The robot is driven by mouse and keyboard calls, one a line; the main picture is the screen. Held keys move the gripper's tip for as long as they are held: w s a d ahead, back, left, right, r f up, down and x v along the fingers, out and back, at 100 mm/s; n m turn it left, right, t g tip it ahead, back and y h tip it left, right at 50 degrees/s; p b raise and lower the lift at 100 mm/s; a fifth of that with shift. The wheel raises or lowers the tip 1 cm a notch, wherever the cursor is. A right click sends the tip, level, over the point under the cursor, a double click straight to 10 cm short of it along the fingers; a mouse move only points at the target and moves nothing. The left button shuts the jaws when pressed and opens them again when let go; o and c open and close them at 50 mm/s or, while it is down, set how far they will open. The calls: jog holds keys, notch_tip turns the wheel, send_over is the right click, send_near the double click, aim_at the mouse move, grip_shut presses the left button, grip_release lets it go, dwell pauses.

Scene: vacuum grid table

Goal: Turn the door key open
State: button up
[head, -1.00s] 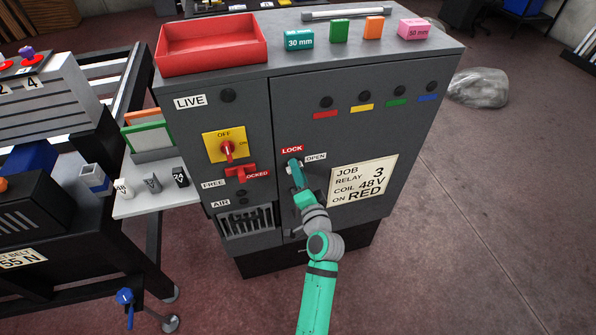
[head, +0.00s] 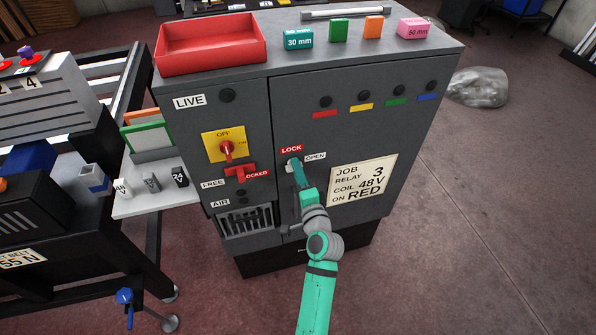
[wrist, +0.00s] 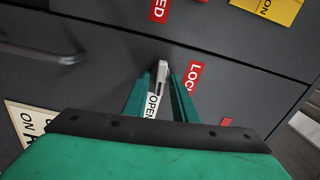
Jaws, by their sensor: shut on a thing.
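The pale metal key (wrist: 157,74) sits in the cabinet door and shows between my fingertips in the wrist view. My gripper (wrist: 162,80) is shut on it. In the head view my gripper (head: 294,162) is at the door lock, and its fingers hide most of the key. The red LOCK label (head: 291,149) is just above the fingertips, and the white OPEN label (head: 315,156) is to their right. In the wrist view, the LOCK label (wrist: 194,74) is right of the fingers; the OPEN label (wrist: 151,104) is partly covered. The grey cabinet door (head: 345,135) looks closed.
A red-and-yellow OFF/ON switch (head: 224,148) and a red FREE/LOCKED lever (head: 240,173) are left of the lock. A JOB card (head: 362,181) is to the right. A red tray (head: 211,48) and several coloured blocks rest on the cabinet top.

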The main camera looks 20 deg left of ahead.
jog(key=o, duration=0.7)
jog(key=shift+s, duration=0.1)
jog(key=v, duration=1)
jog(key=shift+s+d, duration=0.2)
jog(key=shift+s, duration=0.2)
